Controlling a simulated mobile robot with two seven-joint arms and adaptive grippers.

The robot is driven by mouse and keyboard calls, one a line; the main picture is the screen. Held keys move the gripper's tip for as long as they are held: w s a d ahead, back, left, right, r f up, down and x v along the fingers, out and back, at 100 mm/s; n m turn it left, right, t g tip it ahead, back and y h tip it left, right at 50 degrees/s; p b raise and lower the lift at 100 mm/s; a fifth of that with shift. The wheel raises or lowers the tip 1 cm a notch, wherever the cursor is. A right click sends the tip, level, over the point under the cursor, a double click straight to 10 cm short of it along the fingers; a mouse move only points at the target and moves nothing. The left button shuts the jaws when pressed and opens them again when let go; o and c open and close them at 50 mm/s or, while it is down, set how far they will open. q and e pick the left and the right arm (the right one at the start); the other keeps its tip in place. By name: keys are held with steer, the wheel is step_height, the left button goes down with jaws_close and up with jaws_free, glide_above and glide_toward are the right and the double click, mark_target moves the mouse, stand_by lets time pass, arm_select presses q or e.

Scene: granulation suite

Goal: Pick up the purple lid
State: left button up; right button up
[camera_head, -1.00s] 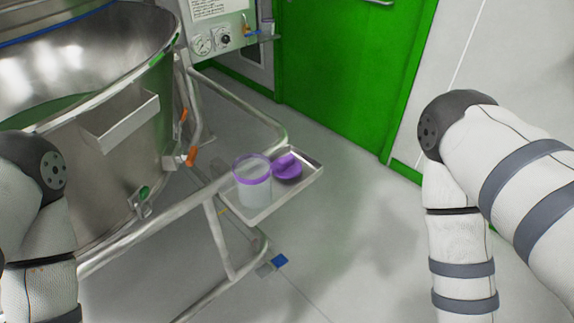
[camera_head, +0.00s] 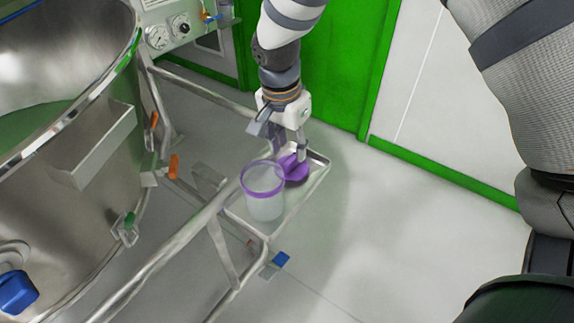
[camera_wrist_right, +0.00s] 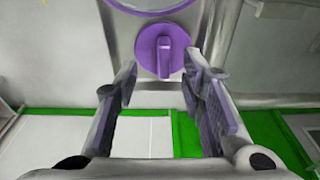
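The purple lid (camera_head: 296,172) is a round disc with a raised bar handle. It lies on a small metal tray (camera_head: 306,191), next to a clear container (camera_head: 265,206) with a purple rim. My right gripper (camera_head: 289,150) reaches down from above to the lid and partly covers it. In the right wrist view its fingers (camera_wrist_right: 160,76) are spread apart and empty. The lid (camera_wrist_right: 152,38) is ahead of the fingertips there, its handle lined up between them. I cannot tell whether a finger touches it. My left gripper is not in view.
The tray sits on a metal tube frame (camera_head: 222,248) beside a large steel vessel (camera_head: 70,190). The container stands close to the lid on its near left. A green door (camera_head: 345,60) is behind. The floor right of the tray is clear.

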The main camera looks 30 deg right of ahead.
mark_target(291, 158)
steer(key=f, duration=0.1)
steer(key=d+f, duration=0.1)
steer(key=f, duration=0.1)
steer(key=w+f, duration=0.1)
steer(key=f, duration=0.1)
steer(key=shift+d+f+b, duration=0.15)
steer(key=shift+f+b, duration=0.05)
steer(key=shift+b, duration=0.1)
steer(key=shift+c, duration=0.6)
jaws_close()
steer(key=shift+r, duration=0.1)
